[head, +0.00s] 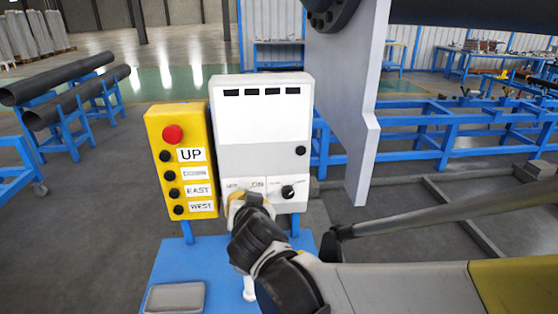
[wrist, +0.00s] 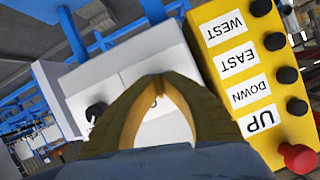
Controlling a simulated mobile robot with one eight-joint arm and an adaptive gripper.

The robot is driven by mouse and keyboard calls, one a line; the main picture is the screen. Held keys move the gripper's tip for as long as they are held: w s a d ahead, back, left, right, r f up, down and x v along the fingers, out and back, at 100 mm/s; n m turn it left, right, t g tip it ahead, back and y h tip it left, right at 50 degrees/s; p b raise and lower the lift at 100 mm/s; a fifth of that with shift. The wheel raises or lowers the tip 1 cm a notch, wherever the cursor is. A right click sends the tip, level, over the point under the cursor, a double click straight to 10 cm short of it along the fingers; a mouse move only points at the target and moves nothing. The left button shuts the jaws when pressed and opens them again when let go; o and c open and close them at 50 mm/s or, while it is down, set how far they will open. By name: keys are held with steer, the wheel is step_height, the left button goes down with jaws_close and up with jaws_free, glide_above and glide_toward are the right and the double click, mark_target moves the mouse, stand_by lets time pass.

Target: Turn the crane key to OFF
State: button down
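The white control box (head: 262,110) stands upright in the head view, with a lower panel marked with small lettering, partly readable as ON. My gripper (head: 240,200) is at the lower left of this panel, in front of the labelled spot. In the wrist view my gripper (wrist: 157,86) has its two yellow-brown fingers curving together, tips meeting against the pale panel. The crane key cannot be made out; the fingers cover that spot, so whether it is between the tips is hidden. A black knob (head: 288,191) sits right of my gripper, and it also shows in the wrist view (wrist: 95,112).
A yellow button box (head: 182,160) with a red button and several black buttons stands close left of the white box. A grey plate (head: 350,90) hangs at the right, near my arm. Blue racks with pipes (head: 65,80) stand at the back left.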

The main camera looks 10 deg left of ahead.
mark_target(246, 160)
steer(key=n+h, duration=0.2)
steer(key=n, duration=0.1)
steer(key=shift+a+n+t+h, duration=0.1)
steer(key=shift+n+t+h, duration=0.2)
steer(key=shift+n, duration=0.1)
steer(key=n+t+h, duration=0.1)
steer(key=n+h, duration=0.1)
steer(key=n, duration=0.2)
steer(key=shift+b, duration=0.35)
steer(key=shift+h, duration=0.3)
steer(key=c, duration=1.6)
jaws_free()
step_height(246, 160, up, 10)
